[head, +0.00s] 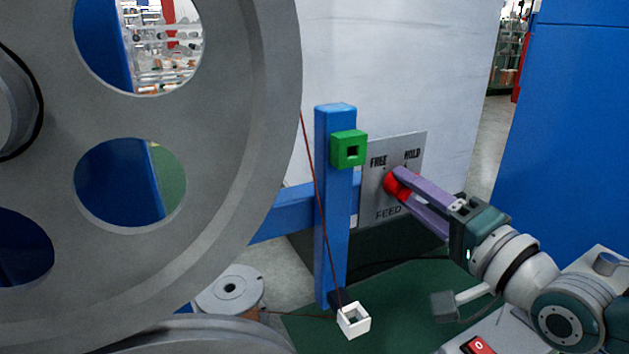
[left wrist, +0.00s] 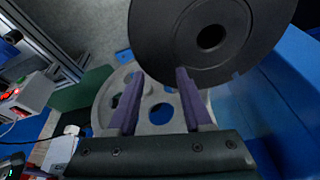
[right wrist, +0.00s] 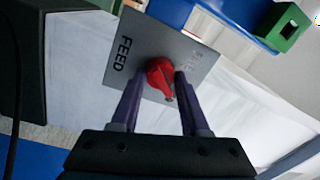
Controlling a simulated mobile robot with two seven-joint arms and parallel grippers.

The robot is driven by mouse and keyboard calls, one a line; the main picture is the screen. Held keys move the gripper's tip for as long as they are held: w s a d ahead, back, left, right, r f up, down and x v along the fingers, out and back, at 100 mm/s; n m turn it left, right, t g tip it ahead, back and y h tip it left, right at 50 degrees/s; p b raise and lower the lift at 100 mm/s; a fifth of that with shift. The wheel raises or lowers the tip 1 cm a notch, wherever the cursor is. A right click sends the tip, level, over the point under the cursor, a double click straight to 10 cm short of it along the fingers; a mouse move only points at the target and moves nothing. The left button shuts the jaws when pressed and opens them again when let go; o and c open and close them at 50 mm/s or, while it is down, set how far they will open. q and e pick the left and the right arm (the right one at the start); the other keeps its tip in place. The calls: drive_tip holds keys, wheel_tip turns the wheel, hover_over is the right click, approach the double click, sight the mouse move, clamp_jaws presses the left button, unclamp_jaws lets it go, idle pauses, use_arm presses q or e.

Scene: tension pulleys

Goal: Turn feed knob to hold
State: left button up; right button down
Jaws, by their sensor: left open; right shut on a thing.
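The red feed knob (head: 395,185) sits on a grey panel (head: 375,215) marked FREE, HOLD and FEED. My right gripper (head: 398,184) is at the knob with its purple fingers shut on it. In the right wrist view the red knob (right wrist: 161,78) lies between the fingertips (right wrist: 157,85), its pointed end toward the gripper. The fingers partly cover the knob in the head view, so I cannot tell exactly which mark it points to. My left gripper (left wrist: 157,85) is open and empty in the left wrist view, with a dark disc and a grey wheel beyond it.
A large grey wheel (head: 275,120) fills the left of the head view. A blue post (head: 333,230) with a green block (head: 348,149) stands just left of the panel. A red cord (head: 317,190) runs down to a white square ring (head: 353,320).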

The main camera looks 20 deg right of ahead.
drive_tip(key=shift+m, duration=0.5)
use_arm(q)
drive_tip(key=shift+d, duration=0.1)
use_arm(e)
drive_tip(key=shift+c, duration=2)
unclamp_jaws()
drive_tip(key=shift+s, duration=0.1)
use_arm(q)
drive_tip(key=shift+r, duration=0.2)
use_arm(e)
drive_tip(key=shift+s, duration=0.25)
use_arm(q)
wheel_tip(320, 180, up, 3)
drive_tip(key=p, duration=0.3)
drive_tip(key=shift+f, duration=0.1)
use_arm(e)
drive_tip(key=s, duration=0.9)
drive_tip(key=shift+s+d+f, duration=0.15)
drive_tip(key=shift+d+f, duration=0.15)
drive_tip(key=shift+d, duration=0.1)
